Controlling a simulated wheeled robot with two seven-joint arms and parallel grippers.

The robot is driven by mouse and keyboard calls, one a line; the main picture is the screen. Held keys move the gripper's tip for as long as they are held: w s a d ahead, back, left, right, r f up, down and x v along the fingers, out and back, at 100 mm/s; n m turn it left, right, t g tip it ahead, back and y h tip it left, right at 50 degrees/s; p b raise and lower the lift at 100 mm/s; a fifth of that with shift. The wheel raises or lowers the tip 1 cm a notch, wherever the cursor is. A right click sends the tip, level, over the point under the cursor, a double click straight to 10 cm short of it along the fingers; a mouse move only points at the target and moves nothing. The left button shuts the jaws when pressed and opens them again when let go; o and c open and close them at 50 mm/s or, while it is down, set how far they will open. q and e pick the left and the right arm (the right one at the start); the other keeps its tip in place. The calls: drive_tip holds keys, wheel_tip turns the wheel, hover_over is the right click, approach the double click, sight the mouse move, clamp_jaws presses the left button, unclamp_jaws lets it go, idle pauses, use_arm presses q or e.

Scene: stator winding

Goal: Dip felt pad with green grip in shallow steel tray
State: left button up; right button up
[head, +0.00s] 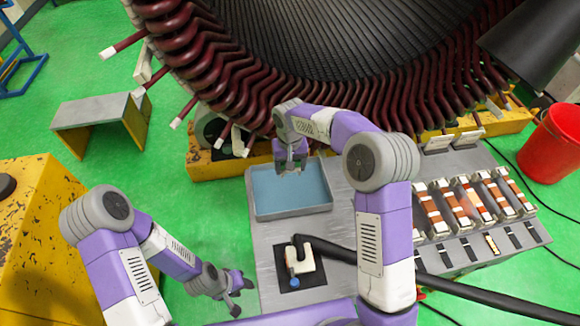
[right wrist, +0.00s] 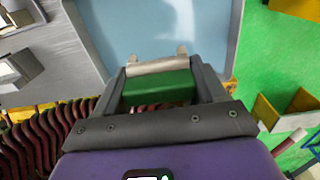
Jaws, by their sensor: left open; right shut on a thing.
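The shallow steel tray (head: 292,213) holds pale blue liquid and sits on a grey bench top below the big stator. My right gripper (head: 290,166) is over the tray's far left part. In the right wrist view, my right gripper (right wrist: 163,88) is shut on the green grip (right wrist: 158,88), with the pale felt pad (right wrist: 160,66) beyond it. The tray's blue inside (right wrist: 150,25) lies behind the pad there. I cannot tell whether the pad touches the liquid. In the head view the tool is mostly hidden by my gripper. My left gripper (head: 241,291) is open and empty, left of the bench.
A black pad (head: 290,278) with a white block and blue knob lies in front of the tray, near a thick black hose (head: 450,287). Copper-wrapped bars (head: 465,205) stand at right. Stator coil ends (head: 330,110) hang close behind my right gripper. A red bucket (head: 552,145) stands far right.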

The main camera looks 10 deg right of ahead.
drive_tip(key=shift+s+f+b, duration=0.1)
drive_tip(key=shift+f+b, duration=0.4)
drive_tip(key=shift+f, duration=0.2)
wheel_tip(320, 180, down, 10)
drive_tip(key=b, duration=0.6)
drive_tip(key=shift+r+b, duration=0.25)
drive_tip(key=shift+b, duration=0.1)
drive_tip(key=shift+r, duration=0.1)
idle(0.9)
wheel_tip(320, 180, up, 11)
drive_tip(key=p, duration=0.8)
idle(0.4)
